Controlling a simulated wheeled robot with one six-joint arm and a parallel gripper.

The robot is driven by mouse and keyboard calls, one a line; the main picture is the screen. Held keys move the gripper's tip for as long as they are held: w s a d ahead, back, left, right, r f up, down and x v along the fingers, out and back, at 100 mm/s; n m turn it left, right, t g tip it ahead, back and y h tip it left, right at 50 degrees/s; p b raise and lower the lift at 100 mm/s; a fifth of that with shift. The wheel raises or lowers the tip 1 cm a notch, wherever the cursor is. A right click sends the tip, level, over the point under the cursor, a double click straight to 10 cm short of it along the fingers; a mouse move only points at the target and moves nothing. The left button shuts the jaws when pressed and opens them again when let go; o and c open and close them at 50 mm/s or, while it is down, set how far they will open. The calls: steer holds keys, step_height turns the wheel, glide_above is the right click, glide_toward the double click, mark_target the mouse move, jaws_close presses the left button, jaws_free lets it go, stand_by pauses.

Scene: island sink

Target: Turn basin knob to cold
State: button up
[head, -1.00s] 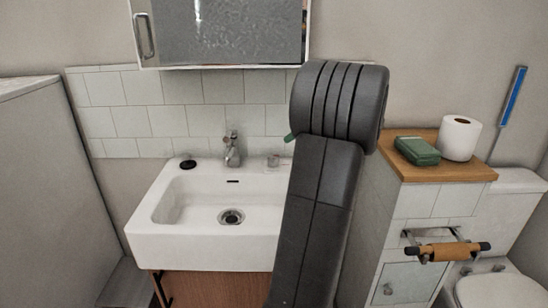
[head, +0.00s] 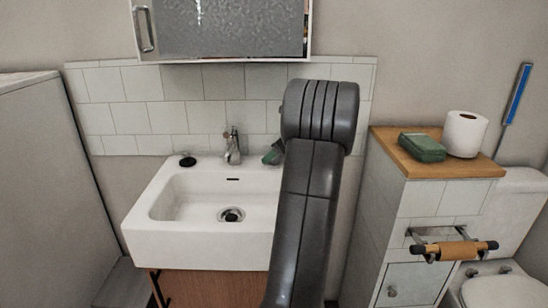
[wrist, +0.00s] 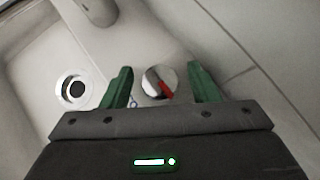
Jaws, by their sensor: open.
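The basin knob (wrist: 159,82) is a small round metal knob with a red streak on its face, in the middle of the wrist view. My gripper (wrist: 160,68) is open. Its green fingers stand left and right of the knob, with gaps between. A small blue mark (wrist: 133,102) shows on the basin near the left finger. In the head view one green finger of my gripper (head: 272,153) shows right of the faucet (head: 233,146), at the back rim of the white basin (head: 200,248). There the knob is hidden behind my gripper and arm.
A black round object (head: 187,160) sits on the basin's left rim. A mirror cabinet (head: 232,28) hangs above. To the right, a wooden shelf (head: 400,160) holds a green box (head: 422,147) and a toilet roll (head: 465,134). The basin bowl is empty.

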steer(key=shift+w+a+f, duration=0.1)
steer(key=shift+f, duration=0.05)
steer(key=c, duration=1)
